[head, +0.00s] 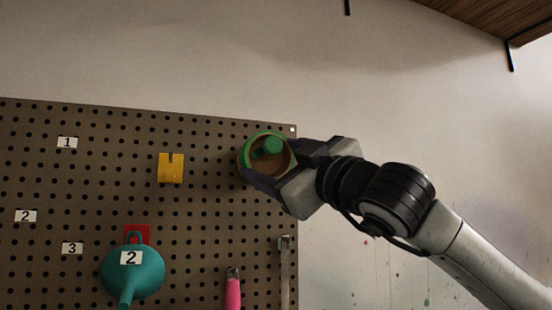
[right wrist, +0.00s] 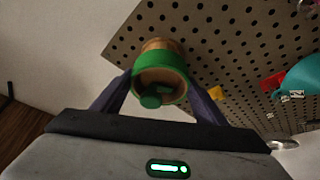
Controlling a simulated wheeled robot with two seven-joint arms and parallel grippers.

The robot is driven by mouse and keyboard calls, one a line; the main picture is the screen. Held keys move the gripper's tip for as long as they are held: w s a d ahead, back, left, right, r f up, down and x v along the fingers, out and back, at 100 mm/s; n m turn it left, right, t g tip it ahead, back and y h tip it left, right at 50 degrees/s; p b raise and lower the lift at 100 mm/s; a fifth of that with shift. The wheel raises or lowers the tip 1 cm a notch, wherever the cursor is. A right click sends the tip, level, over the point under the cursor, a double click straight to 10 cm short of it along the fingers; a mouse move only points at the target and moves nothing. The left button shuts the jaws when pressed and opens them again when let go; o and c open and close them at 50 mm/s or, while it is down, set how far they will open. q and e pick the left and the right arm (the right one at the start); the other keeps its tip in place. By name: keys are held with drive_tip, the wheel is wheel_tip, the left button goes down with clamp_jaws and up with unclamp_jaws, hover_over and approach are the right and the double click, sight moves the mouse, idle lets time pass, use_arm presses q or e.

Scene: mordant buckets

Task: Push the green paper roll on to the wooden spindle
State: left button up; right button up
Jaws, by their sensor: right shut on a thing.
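The green paper roll (head: 247,150) is near the right edge of the pegboard in the head view, its open brown end facing out. My right gripper (head: 268,170) is shut on it from the right. In the right wrist view the roll (right wrist: 160,62) sits between the two fingers. A round green knob (head: 272,146) shows inside the roll's opening and seems to be the spindle's tip, so the roll appears to be around the spindle. A wood-coloured part (right wrist: 163,44) shows between roll and board. How far the roll is on is hard to tell. My left gripper is out of view.
The pegboard (head: 90,180) carries a yellow holder (head: 170,168), a teal funnel (head: 130,272) on a red mount, a pink-handled tool (head: 233,292) and a metal strip (head: 285,270). Bare wall lies right of the board. A wooden shelf (head: 490,18) is at top right.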

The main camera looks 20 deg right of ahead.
sight(272, 165)
drive_tip(key=shift+w+p, duration=0.6)
drive_tip(key=shift+w, duration=1.2)
drive_tip(key=o, duration=1.2)
drive_tip(key=shift+c, duration=0.2)
drive_tip(key=b+v, duration=0.3)
drive_tip(key=v, duration=0.7)
drive_tip(key=shift+s, duration=0.2)
